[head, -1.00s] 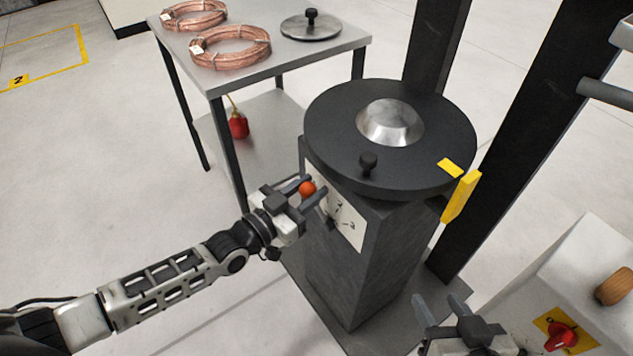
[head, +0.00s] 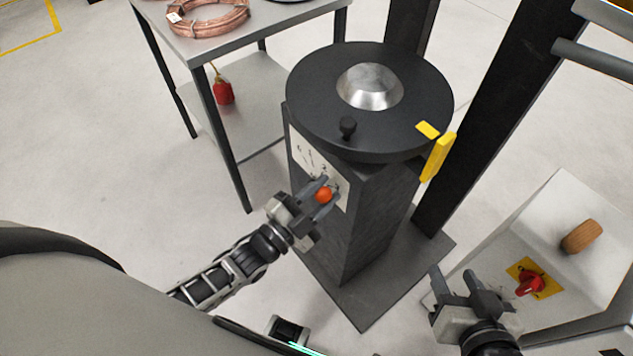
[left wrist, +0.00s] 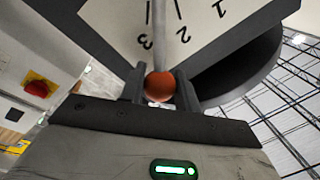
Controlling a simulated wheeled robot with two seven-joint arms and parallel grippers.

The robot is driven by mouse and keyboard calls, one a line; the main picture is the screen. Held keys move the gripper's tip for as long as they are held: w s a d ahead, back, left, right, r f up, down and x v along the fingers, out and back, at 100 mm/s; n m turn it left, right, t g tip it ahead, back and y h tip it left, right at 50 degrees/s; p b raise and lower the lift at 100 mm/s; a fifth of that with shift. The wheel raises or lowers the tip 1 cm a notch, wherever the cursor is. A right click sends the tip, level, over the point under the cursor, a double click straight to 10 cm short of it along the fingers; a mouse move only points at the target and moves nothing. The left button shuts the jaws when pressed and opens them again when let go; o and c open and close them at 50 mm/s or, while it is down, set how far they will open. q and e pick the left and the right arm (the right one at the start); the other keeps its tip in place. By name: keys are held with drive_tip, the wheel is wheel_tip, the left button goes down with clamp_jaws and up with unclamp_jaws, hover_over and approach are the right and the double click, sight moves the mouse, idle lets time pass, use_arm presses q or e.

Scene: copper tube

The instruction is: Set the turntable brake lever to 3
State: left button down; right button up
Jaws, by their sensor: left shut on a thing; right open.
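The turntable (head: 318,103) is a black disc with a silver hub on a dark pedestal. Its brake lever ends in an orange-red knob (head: 324,195) in front of a white scale plate (head: 300,147). My left gripper (head: 322,197) is shut on the knob. The left wrist view shows the knob (left wrist: 160,86) between the fingers (left wrist: 160,90), and the grey lever rod (left wrist: 158,40) running up over the plate. The numbers 1, 2 and 3 show there; the rod lies between the 3 and the 2. My right gripper (head: 454,285) is open and empty at the lower right.
A grey table (head: 205,45) with a copper coil (head: 208,17) stands behind left. A white box (head: 560,230) with a red switch (head: 530,283) and wooden knob (head: 580,237) is at right. A black post (head: 480,130) stands behind the pedestal.

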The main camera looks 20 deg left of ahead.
use_arm(q)
drive_tip(key=shift+s+d+f+m, duration=0.25)
drive_tip(key=shift+d+f+m, duration=0.05)
drive_tip(key=shift+f+m, duration=0.2)
drive_tip(key=shift+s+d+f+m+b, duration=0.1)
drive_tip(key=shift+d+m+b, duration=0.1)
drive_tip(key=shift+m+b, duration=0.2)
drive_tip(key=shift+h, duration=0.3)
drive_tip(key=c, duration=1.1)
unclamp_jaws()
drive_tip(key=shift+o, duration=0.2)
